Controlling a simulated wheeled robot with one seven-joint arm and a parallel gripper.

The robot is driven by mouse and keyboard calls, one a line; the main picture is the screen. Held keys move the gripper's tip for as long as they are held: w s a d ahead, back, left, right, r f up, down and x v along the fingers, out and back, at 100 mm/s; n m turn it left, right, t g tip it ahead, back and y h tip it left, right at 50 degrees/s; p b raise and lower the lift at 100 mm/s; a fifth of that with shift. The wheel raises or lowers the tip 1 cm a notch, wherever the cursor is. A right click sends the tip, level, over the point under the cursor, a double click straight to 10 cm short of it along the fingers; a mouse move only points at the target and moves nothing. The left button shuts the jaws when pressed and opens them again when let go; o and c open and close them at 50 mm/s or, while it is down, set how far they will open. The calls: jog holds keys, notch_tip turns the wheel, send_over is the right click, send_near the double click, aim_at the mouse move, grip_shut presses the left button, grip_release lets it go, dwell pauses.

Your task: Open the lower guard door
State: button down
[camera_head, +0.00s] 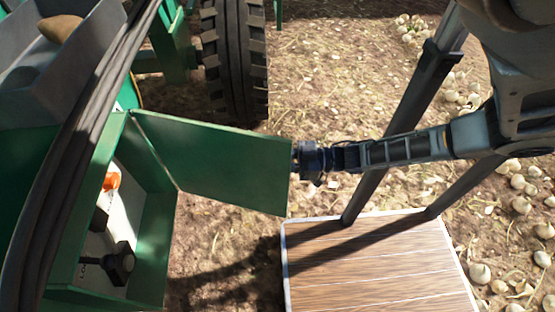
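The green guard door (215,158) stands swung out from the green box (152,245) at the left, hinged along its left edge. The box front is open and its pale interior shows. My gripper (300,160) comes in from the right and its tip is at the door's free right edge. It appears to meet that edge. The fingers are small and dark, and I cannot tell whether they are closed on the door or only beside it.
Inside the box are a black knob (118,264) and an orange part (112,178). A large tyre (234,60) stands behind the door. A wood-topped platform (375,265) with dark legs lies below my arm. Onions (480,273) are scattered on the soil at the right.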

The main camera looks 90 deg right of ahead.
jog(key=c, duration=1)
grip_release()
jog(key=shift+a, duration=0.1)
